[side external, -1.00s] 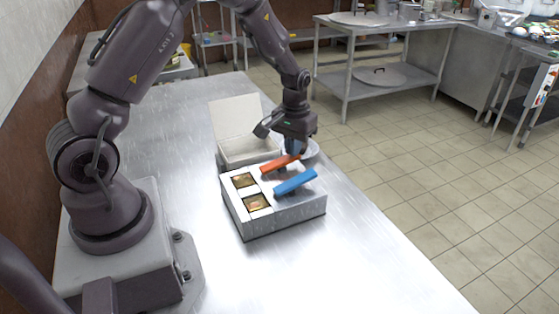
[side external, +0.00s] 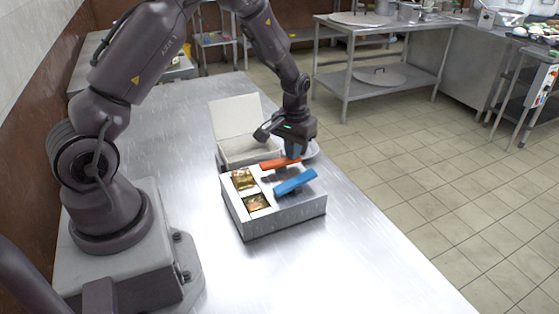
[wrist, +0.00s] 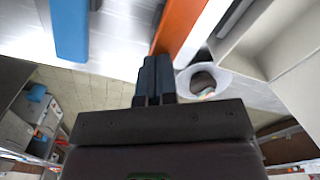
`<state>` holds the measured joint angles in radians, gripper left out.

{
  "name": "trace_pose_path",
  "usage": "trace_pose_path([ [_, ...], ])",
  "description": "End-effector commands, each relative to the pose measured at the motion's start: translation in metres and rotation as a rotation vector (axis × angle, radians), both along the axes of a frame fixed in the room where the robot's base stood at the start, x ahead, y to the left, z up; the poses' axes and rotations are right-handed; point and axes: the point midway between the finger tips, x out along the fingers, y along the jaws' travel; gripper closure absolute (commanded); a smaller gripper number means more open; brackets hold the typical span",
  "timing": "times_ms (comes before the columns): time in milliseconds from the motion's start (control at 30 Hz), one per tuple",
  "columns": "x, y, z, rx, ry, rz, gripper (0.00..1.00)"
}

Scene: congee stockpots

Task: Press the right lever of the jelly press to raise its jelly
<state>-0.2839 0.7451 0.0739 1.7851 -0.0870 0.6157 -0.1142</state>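The jelly press (side external: 285,217) is a white-grey box on the steel table. It has an orange lever (side external: 275,164) on its far side and a blue lever (side external: 296,182) on its near side. Two golden jellies sit in square openings, a far one (side external: 243,179) and a near one (side external: 256,202). The far jelly looks raised. My gripper (side external: 294,151) is shut and empty, with its fingertips at the outer end of the orange lever, seemingly touching it. The wrist view shows the fingers together beside the orange lever (wrist: 180,22), with the blue lever (wrist: 70,30) apart.
An open white box (side external: 235,118) with its lid up stands just behind the press. The table's near part (side external: 330,265) is clear.

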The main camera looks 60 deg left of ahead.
Motion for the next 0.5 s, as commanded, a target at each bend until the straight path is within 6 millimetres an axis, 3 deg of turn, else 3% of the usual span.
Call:
trace_pose_path([
  [500, -0.0020, -0.0006, -0.0015, -0.003, 0.007, 0.000, 1.00],
])
